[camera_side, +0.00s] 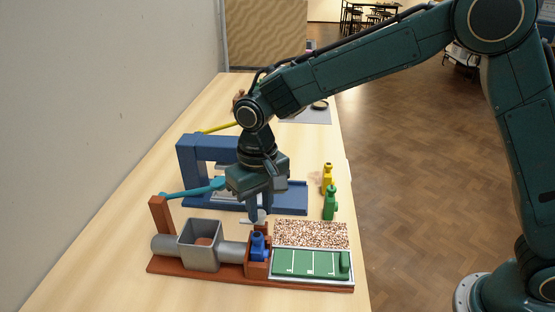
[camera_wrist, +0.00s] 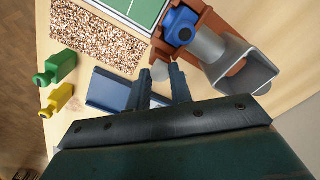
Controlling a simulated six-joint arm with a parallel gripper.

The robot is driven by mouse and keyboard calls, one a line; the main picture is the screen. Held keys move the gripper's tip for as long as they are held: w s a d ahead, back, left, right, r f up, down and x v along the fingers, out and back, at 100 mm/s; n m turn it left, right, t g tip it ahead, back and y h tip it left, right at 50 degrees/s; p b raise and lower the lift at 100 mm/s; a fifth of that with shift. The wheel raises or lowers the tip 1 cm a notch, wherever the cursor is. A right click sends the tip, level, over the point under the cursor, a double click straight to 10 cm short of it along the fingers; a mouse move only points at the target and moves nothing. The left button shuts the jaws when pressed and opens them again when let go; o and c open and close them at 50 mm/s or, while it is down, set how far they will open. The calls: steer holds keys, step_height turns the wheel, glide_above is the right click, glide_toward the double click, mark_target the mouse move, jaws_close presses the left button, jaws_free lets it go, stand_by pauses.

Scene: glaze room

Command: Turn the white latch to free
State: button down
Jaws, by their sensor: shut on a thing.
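The white latch (camera_side: 261,215) is a small pale piece at the tips of my gripper (camera_side: 260,208), beside the brown holder with the blue fitting (camera_side: 258,246). In the wrist view the latch (camera_wrist: 160,71) shows as a pale rounded shape between the fingertips (camera_wrist: 161,73). My gripper points down and is shut on it. The fingers hide part of the latch, so its exact angle is hard to tell.
A grey pipe with a square hopper (camera_side: 200,258) lies left of the blue fitting. A green panel (camera_side: 308,263) and a speckled panel (camera_side: 310,234) lie to the right. A blue frame (camera_side: 190,160) stands behind. Green (camera_side: 330,204) and yellow (camera_side: 327,180) bottle-like pieces stand at the right.

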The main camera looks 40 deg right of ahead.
mark_target(260, 213)
steer(key=c, duration=1.3)
jaws_free()
steer(key=shift+o, duration=0.2)
steer(key=shift+r, duration=0.2)
step_height(260, 213, up, 14)
steer(key=shift+f, duration=0.25)
steer(key=s+d+r+t, duration=0.3)
steer(key=s+d+r, duration=0.2)
steer(key=s+d, duration=0.8)
steer(key=s+d+f+t, duration=0.2)
steer(key=s+d+f, duration=0.3)
steer(key=s+d, duration=0.3)
steer(key=s, duration=0.3)
steer(key=shift+s+t, duration=0.3)
